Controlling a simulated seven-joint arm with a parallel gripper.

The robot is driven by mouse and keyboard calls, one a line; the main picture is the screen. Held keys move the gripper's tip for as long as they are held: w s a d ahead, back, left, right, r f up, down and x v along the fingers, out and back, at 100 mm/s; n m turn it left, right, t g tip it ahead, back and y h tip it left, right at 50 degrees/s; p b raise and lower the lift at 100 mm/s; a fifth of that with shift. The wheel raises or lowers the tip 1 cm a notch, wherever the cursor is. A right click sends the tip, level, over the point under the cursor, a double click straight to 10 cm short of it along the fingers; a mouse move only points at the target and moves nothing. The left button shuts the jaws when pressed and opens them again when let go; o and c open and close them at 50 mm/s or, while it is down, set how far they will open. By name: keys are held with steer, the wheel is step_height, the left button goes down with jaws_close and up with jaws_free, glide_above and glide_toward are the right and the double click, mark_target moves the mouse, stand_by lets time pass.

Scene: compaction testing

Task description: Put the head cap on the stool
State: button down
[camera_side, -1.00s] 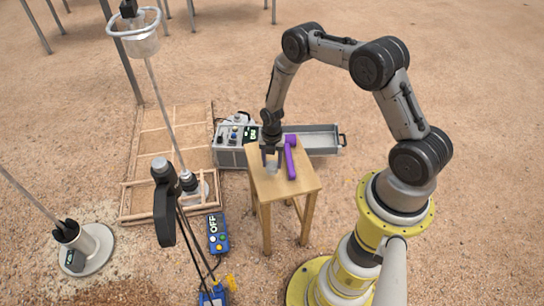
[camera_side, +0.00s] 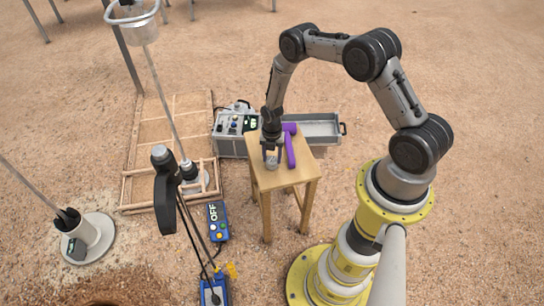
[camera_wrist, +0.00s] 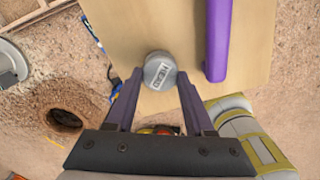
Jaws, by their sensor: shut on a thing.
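The head cap (camera_wrist: 160,71) is a small grey round piece with a white label. In the wrist view it sits between the two fingertips of my gripper (camera_wrist: 158,84), over the stool top (camera_wrist: 125,22). In the side view my gripper (camera_side: 271,153) points down at the left part of the wooden stool (camera_side: 297,176), shut on the head cap (camera_side: 271,162). The cap is at or very near the stool's surface; whether it touches is hard to tell.
A purple tool (camera_side: 290,150) lies on the stool just right of the cap; it also shows in the wrist view (camera_wrist: 218,40). A grey control box (camera_side: 229,137) and metal tray (camera_side: 318,128) stand behind. A blue meter (camera_side: 218,222) lies left. The stool's front right is clear.

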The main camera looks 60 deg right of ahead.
mark_target(272, 160)
steer(key=shift+f, duration=0.35)
steer(key=c, duration=0.6)
jaws_free()
steer(key=shift+o, duration=0.4)
steer(key=o, duration=0.5)
steer(key=shift+r, duration=4)
steer(key=shift+a, duration=0.1)
